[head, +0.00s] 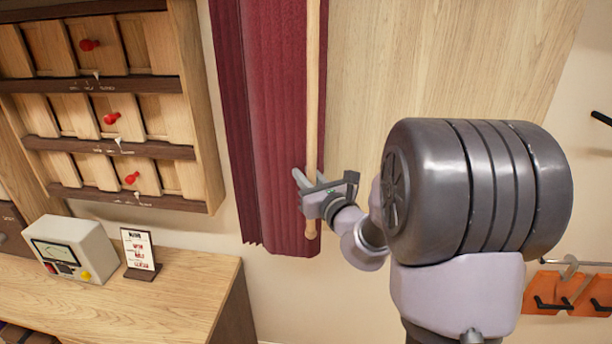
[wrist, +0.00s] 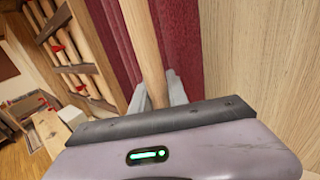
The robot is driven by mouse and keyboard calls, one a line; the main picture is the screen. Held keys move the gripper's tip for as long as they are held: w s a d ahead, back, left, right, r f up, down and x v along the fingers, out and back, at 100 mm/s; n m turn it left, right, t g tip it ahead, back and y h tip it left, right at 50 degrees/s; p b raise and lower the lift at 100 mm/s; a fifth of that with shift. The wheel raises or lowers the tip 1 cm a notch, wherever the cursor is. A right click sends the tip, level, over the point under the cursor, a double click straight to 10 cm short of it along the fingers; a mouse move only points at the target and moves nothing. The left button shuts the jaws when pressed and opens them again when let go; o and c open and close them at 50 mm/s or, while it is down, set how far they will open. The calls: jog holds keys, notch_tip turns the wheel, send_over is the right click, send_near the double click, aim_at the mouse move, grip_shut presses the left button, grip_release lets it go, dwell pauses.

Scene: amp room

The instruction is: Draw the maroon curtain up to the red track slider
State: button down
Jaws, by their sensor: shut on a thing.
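The maroon curtain (head: 275,130) hangs in folds in the upper middle of the head view, and it also shows behind the pole in the wrist view (wrist: 185,50). A long wooden pole (head: 313,90) hangs upright in front of the curtain's right edge. My gripper (head: 308,190) is shut on the pole near its lower end. In the wrist view the pole (wrist: 143,40) passes between my two fingers. The curtain's top, its track and the red track slider are out of view.
A wooden cabinet (head: 205,100) with sliding panels and red knobs (head: 111,118) stands left of the curtain. Below it a counter (head: 190,290) holds a meter box (head: 75,250) and a small sign (head: 139,250). A pale wood panel (head: 400,60) is to the right, with orange hook racks (head: 570,291) lower right.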

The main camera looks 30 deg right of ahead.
jog(key=shift+d, duration=0.1)
jog(key=s+d, duration=0.8)
jog(key=d, duration=0.3)
jog(key=s+d, duration=0.7)
jog(key=d, duration=0.5)
jog(key=shift+s+b, duration=0.3)
jog(key=shift+s, duration=0.05)
jog(key=shift+r, duration=0.1)
jog(key=c, duration=1.6)
grip_release()
jog(key=shift+w, duration=0.1)
jog(key=shift+o, duration=0.2)
jog(key=s+p, duration=0.1)
jog(key=s, duration=1.6)
jog(key=shift+s, duration=0.25)
